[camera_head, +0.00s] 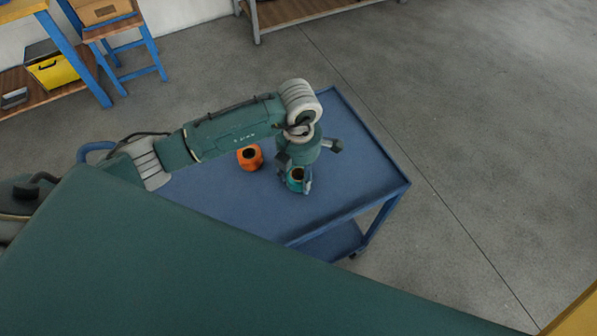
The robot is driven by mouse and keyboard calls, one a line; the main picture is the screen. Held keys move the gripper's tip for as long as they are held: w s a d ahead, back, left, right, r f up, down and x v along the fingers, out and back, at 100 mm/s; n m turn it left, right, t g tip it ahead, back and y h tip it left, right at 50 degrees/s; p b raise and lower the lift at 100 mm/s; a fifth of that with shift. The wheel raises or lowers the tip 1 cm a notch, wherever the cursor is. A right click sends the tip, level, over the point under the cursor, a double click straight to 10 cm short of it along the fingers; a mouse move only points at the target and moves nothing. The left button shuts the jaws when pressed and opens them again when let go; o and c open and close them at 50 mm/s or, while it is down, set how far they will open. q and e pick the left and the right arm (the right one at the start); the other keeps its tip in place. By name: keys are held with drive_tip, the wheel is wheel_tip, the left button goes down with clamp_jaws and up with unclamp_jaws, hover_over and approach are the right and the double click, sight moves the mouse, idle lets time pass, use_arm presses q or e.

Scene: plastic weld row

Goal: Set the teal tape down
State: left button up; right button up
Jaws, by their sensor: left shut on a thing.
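The teal tape (294,181) is a small roll held at the end of my left arm, over the blue cart (240,205). My left gripper (297,183) points down and is shut on the teal tape, with a finger showing at the tape's right side. The cart top lies beneath it; I cannot tell whether the tape touches the surface. My right gripper is not in view.
An orange roll (250,158) stands on the cart to the left of the gripper, close under my arm. The cart top is bare in front and to the right, with a raised rim. A yellow bin (50,72) sits on a shelf at the far left.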

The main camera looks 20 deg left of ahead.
use_arm(q)
drive_tip(key=shift+f, duration=0.1)
drive_tip(key=shift+f, duration=0.15)
drive_tip(key=o, duration=1.2)
drive_tip(key=shift+r, duration=0.3)
wheel_tip(320, 180, up, 12)
drive_tip(key=p, duration=0.7)
drive_tip(key=shift+f, duration=0.1)
